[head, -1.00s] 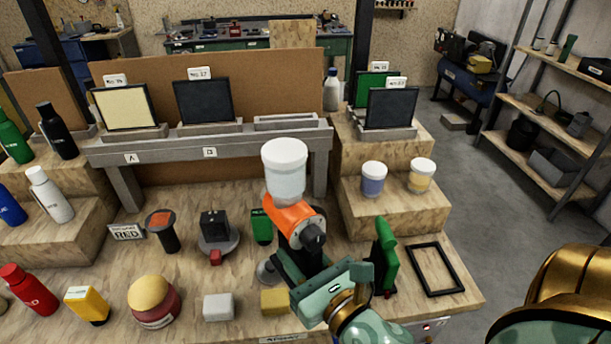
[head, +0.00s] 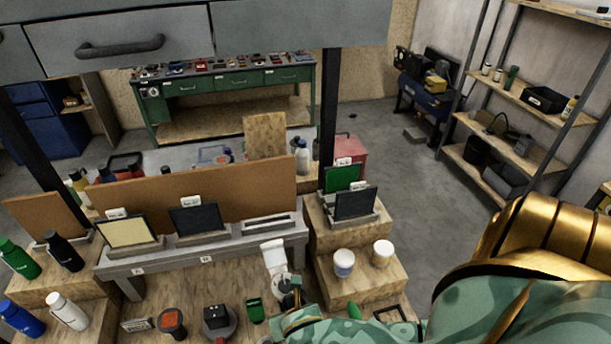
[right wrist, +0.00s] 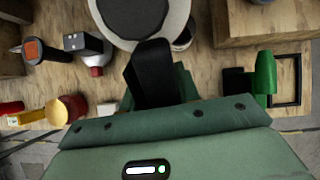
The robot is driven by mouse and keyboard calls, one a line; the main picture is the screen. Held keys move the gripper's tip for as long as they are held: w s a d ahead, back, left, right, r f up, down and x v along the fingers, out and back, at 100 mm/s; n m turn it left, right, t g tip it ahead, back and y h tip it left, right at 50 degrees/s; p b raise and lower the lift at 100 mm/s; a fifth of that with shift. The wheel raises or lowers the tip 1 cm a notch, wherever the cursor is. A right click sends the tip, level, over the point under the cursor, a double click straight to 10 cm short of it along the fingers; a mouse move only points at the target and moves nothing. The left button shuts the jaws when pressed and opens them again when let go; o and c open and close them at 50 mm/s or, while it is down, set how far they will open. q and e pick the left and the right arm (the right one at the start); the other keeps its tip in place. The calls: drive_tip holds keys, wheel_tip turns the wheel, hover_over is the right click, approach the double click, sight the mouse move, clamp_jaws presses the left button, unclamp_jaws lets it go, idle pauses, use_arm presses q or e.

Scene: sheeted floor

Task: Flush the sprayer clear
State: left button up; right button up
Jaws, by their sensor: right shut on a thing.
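The sprayer's white cup (head: 274,257) shows at the lower middle of the head view, in front of the grey bench; the orange body seen earlier is mostly hidden. In the right wrist view, a white round part with a dark disc (right wrist: 136,16) and a black handle (right wrist: 152,75) stand right at my right gripper (right wrist: 160,92). My right gripper is shut on the sprayer. In the head view my own green arm covers much of it. My left gripper is not in view.
A blue-labelled jar (head: 344,263) and a yellow-labelled jar (head: 383,253) stand on the right wooden step. Panels, including a cream one (head: 128,231), stand on the grey bench. A green-topped block (head: 256,310) is near the sprayer. Grey floor (head: 415,205) is clear at right.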

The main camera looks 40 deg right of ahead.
drive_tip(key=s+d+r+p, duration=0.1)
drive_tip(key=s+d+g+p, duration=0.1)
drive_tip(key=p, duration=0.1)
drive_tip(key=shift+s+d+r+m, duration=0.1)
drive_tip(key=shift+d+r+m, duration=0.05)
drive_tip(key=shift+r+m, duration=0.25)
drive_tip(key=shift+d+f, duration=0.15)
drive_tip(key=shift+f, duration=0.2)
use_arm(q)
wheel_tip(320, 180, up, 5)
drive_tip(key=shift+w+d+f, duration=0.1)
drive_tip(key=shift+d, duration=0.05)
use_arm(e)
drive_tip(key=x, duration=0.4)
drive_tip(key=shift+s+f, duration=0.25)
drive_tip(key=shift+f, duration=0.2)
clamp_jaws()
idle(4.1)
